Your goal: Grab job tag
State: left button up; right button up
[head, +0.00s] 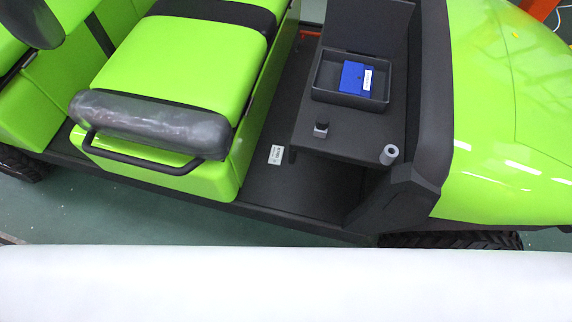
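A blue tag-like piece with a white label (353,77) lies in a black open tray (349,98) on the dark console of a green cart. A small white tag with dark print (275,154) lies on the cart's dark floor, left of the console. I cannot tell for certain which of the two is the job tag. Neither of my grippers is in the head view.
The green seat (182,62) with a grey armrest (150,122) and black handle stands left of the floor space. A small dark knob (321,130) and a grey cylinder (389,154) stand on the console (345,140). A dark panel rises behind the tray.

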aim_at(276, 151)
jog(key=k+l+z, duration=0.3)
jog(key=k+l, duration=0.55)
jog(key=l, duration=0.15)
